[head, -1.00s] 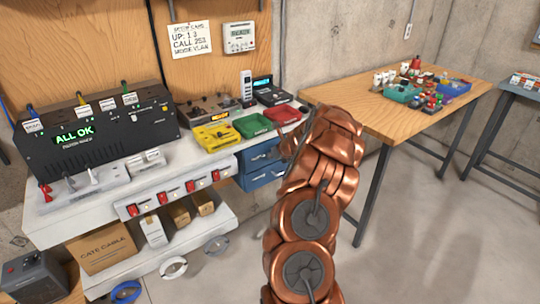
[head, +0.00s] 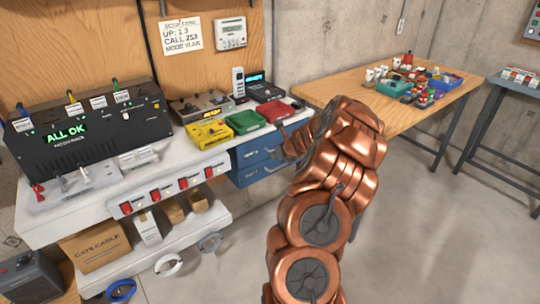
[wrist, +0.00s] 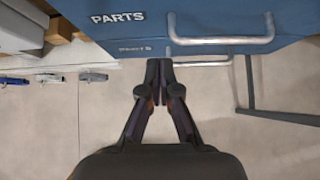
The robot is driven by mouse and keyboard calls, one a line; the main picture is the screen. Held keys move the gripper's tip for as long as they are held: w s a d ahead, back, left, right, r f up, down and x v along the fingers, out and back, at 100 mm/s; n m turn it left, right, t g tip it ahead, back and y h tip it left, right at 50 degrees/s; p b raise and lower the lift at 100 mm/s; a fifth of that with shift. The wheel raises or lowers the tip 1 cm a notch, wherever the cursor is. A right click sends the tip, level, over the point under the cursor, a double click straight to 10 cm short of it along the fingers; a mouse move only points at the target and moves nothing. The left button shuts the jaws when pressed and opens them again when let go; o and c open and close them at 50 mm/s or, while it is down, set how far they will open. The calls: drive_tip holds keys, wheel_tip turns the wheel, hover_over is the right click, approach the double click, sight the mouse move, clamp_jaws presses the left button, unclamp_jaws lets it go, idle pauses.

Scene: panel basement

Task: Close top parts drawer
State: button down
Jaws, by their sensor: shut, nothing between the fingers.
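The blue parts drawer unit stands at the right end of the white bench, with a top drawer (head: 254,152) and a lower drawer (head: 252,174). In the wrist view the upper blue front (wrist: 180,22) bears the word PARTS and a pale bar handle (wrist: 222,40). A narrower lower front with smaller lettering and a second handle (wrist: 205,63) shows beneath it. My gripper (wrist: 158,65) is shut and empty, its tips at the lower edge of the blue fronts, left of the handles. Contact cannot be told. My copper arm hides the drawers' right side in the head view.
A wooden table (head: 400,113) with small parts stands at the right. Open concrete floor lies in front. A cardboard box (head: 95,247) is on the lower shelf.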

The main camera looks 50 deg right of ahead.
drive_tip(key=v, duration=0.7)
drive_tip(key=shift+a+b, duration=0.15)
drive_tip(key=shift+b, duration=0.25)
drive_tip(key=shift+s+r, duration=0.15)
drive_tip(key=w+a+r+n+g+y, duration=0.1)
drive_tip(key=a+r+n+y, duration=0.2)
drive_tip(key=a+n, duration=0.75)
drive_tip(key=w+a+r+n+g+y, duration=0.15)
drive_tip(key=a+r+n, duration=0.25)
drive_tip(key=a, duration=1.4)
drive_tip(key=s+a+n+g+y, duration=0.25)
drive_tip(key=s+a+n, duration=0.6)
drive_tip(key=a, duration=0.55)
drive_tip(key=s+a+n+g+h, duration=0.3)
drive_tip(key=s+n, duration=1.2)
drive_tip(key=s, duration=1)
drive_tip(key=g+h, duration=0.2)
drive_tip(key=g, duration=0.1)
drive_tip(key=shift+a, duration=0.15)
drive_tip(key=shift+s, duration=0.1)
